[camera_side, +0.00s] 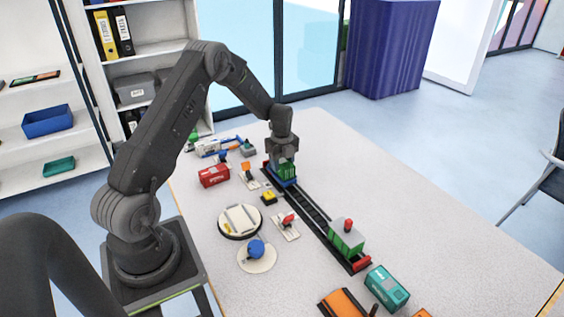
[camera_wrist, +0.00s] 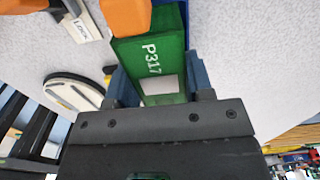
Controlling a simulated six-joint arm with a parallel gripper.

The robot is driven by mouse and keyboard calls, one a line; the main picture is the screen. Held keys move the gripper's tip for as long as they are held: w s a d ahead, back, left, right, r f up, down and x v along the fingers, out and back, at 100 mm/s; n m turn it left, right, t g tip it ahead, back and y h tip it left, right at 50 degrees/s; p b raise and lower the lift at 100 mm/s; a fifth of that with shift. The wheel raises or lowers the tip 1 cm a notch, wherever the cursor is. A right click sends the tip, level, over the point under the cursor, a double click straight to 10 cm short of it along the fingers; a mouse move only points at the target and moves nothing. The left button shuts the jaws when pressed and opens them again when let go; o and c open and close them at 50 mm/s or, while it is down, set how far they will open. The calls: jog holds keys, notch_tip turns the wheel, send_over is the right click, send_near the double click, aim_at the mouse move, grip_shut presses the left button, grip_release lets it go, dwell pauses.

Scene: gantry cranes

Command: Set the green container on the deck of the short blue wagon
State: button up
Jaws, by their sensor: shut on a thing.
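The green container (camera_side: 288,172) is between the fingers of my gripper (camera_side: 284,160), at the far end of the track. In the wrist view the container (camera_wrist: 150,60) shows its "P317" marking, with a finger on each side. The short blue wagon (camera_side: 284,183) stands on the track directly under the container; I cannot tell whether the container touches its deck. My gripper is shut on the container, and the fingers hide part of its sides.
The dark track (camera_side: 308,208) runs toward the front to a green block with a red knob (camera_side: 346,237) and a red end piece (camera_side: 361,264). A red container (camera_side: 214,175), a teal container (camera_side: 387,288) and a round turntable (camera_side: 240,221) stand nearby. The table's right side is clear.

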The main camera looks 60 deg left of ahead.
jog(key=shift+f, duration=0.3)
jog(key=o, duration=0.9)
jog(key=shift+o, duration=0.2)
jog(key=shift+r, duration=3.5)
jog(key=shift+r, duration=0.1)
